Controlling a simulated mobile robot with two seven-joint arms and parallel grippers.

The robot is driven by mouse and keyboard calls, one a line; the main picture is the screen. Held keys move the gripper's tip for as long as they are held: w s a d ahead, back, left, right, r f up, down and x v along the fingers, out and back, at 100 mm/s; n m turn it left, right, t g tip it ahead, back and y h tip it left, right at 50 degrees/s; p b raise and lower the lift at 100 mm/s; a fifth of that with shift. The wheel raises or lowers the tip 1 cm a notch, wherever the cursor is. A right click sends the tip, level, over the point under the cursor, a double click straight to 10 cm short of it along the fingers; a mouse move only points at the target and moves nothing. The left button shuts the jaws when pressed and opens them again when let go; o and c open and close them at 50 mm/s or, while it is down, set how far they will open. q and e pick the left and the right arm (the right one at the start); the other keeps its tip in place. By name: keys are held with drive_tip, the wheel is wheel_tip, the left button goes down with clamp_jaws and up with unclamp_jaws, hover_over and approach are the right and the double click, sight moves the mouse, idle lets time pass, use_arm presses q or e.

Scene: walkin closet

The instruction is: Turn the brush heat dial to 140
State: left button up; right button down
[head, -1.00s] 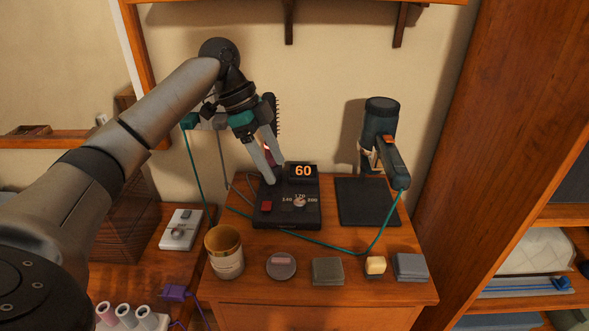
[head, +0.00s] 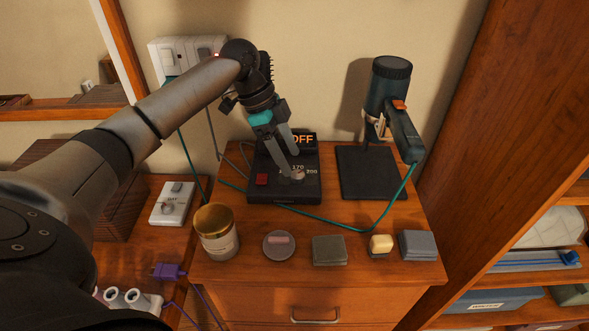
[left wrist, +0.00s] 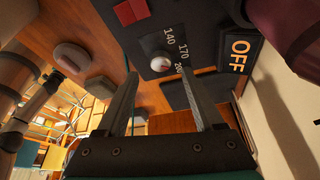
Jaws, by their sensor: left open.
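The black brush heater base (head: 255,194) stands on the wooden cabinet. Its display (head: 303,140) reads OFF, also in the left wrist view (left wrist: 238,55). The small pale heat dial (left wrist: 162,62) has 140, 170 and 200 printed around it; its pointer setting is too small to tell. My open left gripper (head: 291,177) is at the dial. In the left wrist view the fingertips (left wrist: 158,73) lie on either side of the dial; contact cannot be told. A red switch (head: 262,180) is left of the dial. The dark brush is mostly hidden behind my arm. My right gripper is not in view.
A hair dryer (head: 391,100) stands over a black mat (head: 368,180) on the right, with a green cord across the cabinet top. A jar (head: 217,235), a round tin (head: 279,246) and small blocks (head: 329,250) line the front edge. A tall wooden shelf is at right.

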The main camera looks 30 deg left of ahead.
sight(297, 174)
use_arm(q)
drive_tip(key=shift+x, duration=2.05)
drive_tip(key=shift+a, duration=0.1)
drive_tip(key=shift+c, duration=0.3)
clamp_jaws()
